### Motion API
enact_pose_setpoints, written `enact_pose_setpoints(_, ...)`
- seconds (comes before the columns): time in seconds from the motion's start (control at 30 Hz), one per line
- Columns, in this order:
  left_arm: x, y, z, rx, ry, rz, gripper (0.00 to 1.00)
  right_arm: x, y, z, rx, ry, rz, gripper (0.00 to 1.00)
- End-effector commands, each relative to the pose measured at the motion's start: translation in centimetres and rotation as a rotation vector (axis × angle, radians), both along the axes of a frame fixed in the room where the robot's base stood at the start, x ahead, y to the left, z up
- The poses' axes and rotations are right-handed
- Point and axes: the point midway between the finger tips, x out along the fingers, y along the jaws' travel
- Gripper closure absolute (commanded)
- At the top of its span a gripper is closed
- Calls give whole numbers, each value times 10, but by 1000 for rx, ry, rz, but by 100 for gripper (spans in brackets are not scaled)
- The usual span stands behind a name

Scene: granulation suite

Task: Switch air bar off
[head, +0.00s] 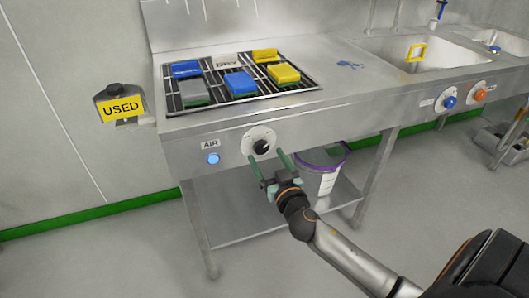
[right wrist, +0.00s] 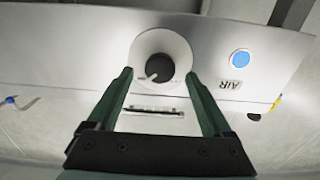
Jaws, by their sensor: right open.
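The air bar's black knob (head: 262,147) sits on a round white dial on the front panel of the steel bench, right of the AIR label (head: 210,144) and a lit blue lamp (head: 213,158). My right gripper (head: 267,167) is open in front of the panel, just below and right of the knob in the head view. In the right wrist view the knob (right wrist: 158,67) shows beyond and between the two green fingers (right wrist: 165,80), apart from them. The blue lamp (right wrist: 240,58) also shows there. My left gripper is not in view.
Blue, yellow and grey-green sponges lie on the black grate (head: 288,93) on the bench. A yellow USED sign (head: 122,108) is on the left. A white bucket with a purple rim (head: 328,180) stands below. Blue (head: 449,102) and orange (head: 480,95) knobs are further right.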

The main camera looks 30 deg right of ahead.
Motion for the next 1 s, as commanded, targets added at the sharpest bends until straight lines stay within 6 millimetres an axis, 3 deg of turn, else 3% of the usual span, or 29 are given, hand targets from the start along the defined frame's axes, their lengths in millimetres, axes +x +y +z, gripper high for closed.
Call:
enact_pose_setpoints(0.2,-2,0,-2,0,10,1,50,21,-5,0,-1,-1,0,16)
enact_pose_setpoints(0.57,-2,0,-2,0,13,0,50,25,-6,0,0,0,0,16)
enact_pose_setpoints(1.0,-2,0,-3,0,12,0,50,25,-6,0,0,1,0,63)
